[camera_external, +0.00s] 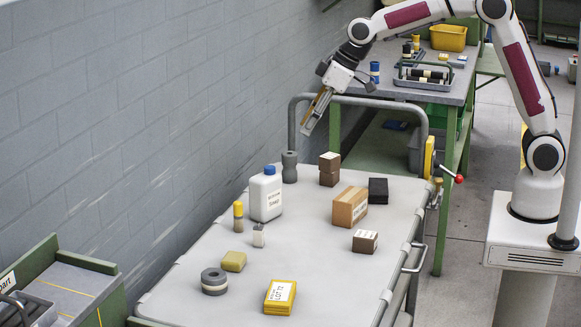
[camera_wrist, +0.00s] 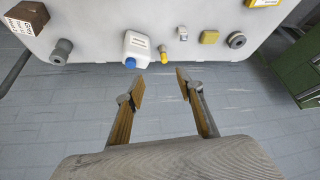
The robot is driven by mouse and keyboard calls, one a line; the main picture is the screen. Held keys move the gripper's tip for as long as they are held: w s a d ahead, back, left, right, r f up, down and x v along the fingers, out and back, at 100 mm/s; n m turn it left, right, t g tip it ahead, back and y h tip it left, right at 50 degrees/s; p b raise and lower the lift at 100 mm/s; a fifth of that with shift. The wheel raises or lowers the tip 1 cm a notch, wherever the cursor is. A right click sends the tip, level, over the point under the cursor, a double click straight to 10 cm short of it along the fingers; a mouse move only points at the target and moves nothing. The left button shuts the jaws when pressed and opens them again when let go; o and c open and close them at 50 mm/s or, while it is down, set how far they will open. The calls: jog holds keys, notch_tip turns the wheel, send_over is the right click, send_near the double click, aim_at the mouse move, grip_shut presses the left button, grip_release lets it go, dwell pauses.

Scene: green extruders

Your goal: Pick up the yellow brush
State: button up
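The yellow brush (camera_external: 238,216) seems to be the small upright piece with a yellow top and a grey lower part. It stands on the cart's left side, beside the white bottle (camera_external: 266,197). In the wrist view the brush (camera_wrist: 164,56) shows beyond my fingertips, just right of the bottle (camera_wrist: 137,48). My gripper (camera_external: 318,112) is high above the cart's far end, well away from the brush. In the wrist view my gripper (camera_wrist: 160,84) has its two fingers apart with nothing between them.
A rail (camera_external: 360,100) arches over the far end. A brick wall (camera_external: 120,120) runs along the left.

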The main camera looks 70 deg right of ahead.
send_near(240, 201)
jog(key=f, duration=0.1)
jog(key=w+f+n, duration=0.1)
jog(key=shift+w+a+f+y, duration=0.3)
jog(key=shift+w+a+f, duration=0.05)
jog(key=shift+a+f, duration=0.05)
jog(key=shift+f, duration=0.1)
jog(key=shift+x, duration=1.2)
jog(key=shift+d+x, duration=0.1)
jog(key=shift+x, duration=1.2)
jog(key=shift+d+x, duration=0.15)
jog(key=shift+x, duration=1.15)
jog(key=shift+f, duration=0.1)
jog(key=shift+c, duration=0.4)
grip_shut()
